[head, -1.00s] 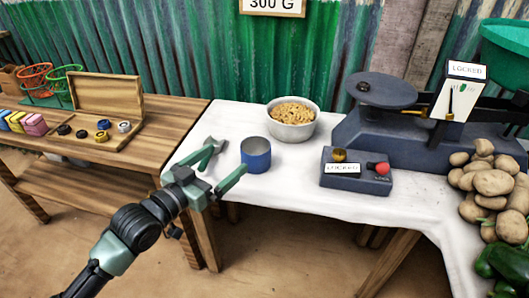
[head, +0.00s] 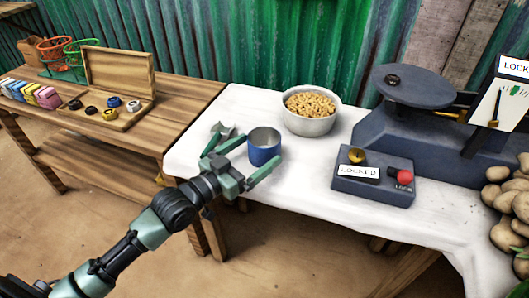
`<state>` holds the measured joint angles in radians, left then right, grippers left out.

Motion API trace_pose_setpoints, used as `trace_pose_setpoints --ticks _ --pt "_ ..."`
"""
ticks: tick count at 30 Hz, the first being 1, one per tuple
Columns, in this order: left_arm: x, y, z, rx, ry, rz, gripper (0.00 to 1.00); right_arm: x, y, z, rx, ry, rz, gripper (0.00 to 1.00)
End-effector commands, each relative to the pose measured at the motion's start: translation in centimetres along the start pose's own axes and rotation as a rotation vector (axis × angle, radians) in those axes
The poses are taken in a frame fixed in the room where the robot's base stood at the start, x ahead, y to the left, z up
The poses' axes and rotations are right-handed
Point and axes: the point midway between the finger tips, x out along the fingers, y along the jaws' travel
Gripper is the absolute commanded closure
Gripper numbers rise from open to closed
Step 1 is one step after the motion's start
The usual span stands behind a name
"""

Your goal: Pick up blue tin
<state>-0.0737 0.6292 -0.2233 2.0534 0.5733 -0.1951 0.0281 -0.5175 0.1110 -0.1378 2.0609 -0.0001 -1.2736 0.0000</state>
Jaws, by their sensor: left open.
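The blue tin (head: 264,148) is an open, empty-looking cylinder with a silvery inside, standing upright on the white-covered table (head: 350,208). My left gripper (head: 243,158) is at the table's front left, with its green fingers spread. One finger is to the left of the tin and the other is in front of it, at its lower right. I cannot tell whether either finger touches the tin. Nothing is held. My right gripper does not show.
A metal bowl of nuts or grain (head: 311,111) stands just behind the tin. A metal scoop (head: 222,131) lies left of it. A grey box marked LOCKED (head: 373,178) and a scale (head: 416,88) stand to the right. A wooden table with weights (head: 108,108) is on the left.

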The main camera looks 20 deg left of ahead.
Motion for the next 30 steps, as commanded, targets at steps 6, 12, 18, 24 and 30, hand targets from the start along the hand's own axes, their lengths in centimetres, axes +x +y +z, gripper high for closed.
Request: trace_pose_setpoints --ticks 6,12,18,24,30 --pt "1.7 0.1 -0.1 -0.001 0.001 0.001 0.04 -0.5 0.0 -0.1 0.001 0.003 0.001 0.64" --pt "4.9 0.0 0.0 -0.002 0.001 0.001 0.04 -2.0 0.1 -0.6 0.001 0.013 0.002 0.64" --pt "6.5 0.1 -0.1 -0.001 -0.001 0.002 0.04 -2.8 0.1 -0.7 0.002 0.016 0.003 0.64" --pt "6.5 0.1 -0.1 0.0 -0.002 0.002 0.04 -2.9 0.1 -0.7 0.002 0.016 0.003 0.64" --pt "6.5 0.1 -0.1 0.0 -0.002 0.002 0.6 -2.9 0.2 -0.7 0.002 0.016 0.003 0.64"
